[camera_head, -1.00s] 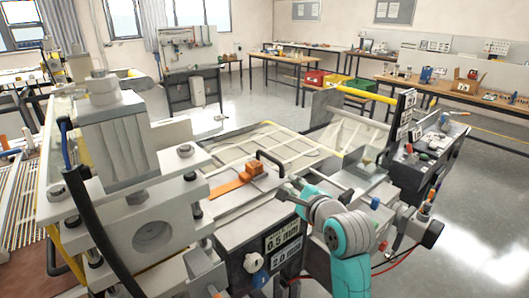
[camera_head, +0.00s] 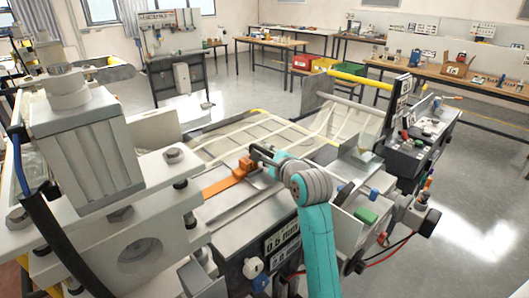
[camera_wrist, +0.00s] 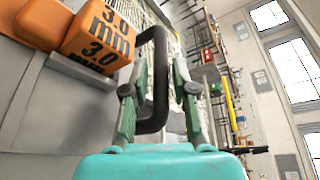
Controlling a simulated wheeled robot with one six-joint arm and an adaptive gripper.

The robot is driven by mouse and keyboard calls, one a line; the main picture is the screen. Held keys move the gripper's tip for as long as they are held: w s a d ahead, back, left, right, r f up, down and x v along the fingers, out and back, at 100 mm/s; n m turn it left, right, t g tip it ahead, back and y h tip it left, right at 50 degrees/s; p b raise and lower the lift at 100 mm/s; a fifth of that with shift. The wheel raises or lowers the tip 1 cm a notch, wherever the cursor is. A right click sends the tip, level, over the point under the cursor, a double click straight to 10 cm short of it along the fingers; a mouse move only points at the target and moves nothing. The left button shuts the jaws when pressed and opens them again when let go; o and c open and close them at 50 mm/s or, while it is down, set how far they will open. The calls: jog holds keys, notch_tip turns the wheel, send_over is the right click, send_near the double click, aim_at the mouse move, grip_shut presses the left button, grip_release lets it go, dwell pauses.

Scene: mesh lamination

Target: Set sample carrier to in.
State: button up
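The sample carrier appears to be the flat grey slide with a black U-shaped handle (camera_head: 258,149) and an orange block (camera_head: 246,164) beside it, on the machine bed. In the wrist view the block (camera_wrist: 98,38) reads "3.0 mm". The handle (camera_wrist: 160,75) fills the middle of that view, to the right of the block. My gripper (camera_wrist: 157,97) is open, one finger on each side of the handle's near part. Whether either finger touches it I cannot tell. In the head view my gripper (camera_head: 279,163) is at the handle, its fingertips partly hidden.
A large press head (camera_head: 85,150) with heavy plates stands at the left. An orange strip (camera_head: 218,187) runs from the block toward it. Pale mesh (camera_head: 245,135) lies behind the carrier. A control panel (camera_head: 425,135) and a green button (camera_head: 366,215) are at the right.

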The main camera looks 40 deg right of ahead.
aim_at(222, 178)
jog(key=shift+x, duration=1.15)
grip_shut()
jog(key=shift+a, duration=0.1)
jog(key=a, duration=1.7)
jog(key=shift+s+a, duration=0.35)
grip_release()
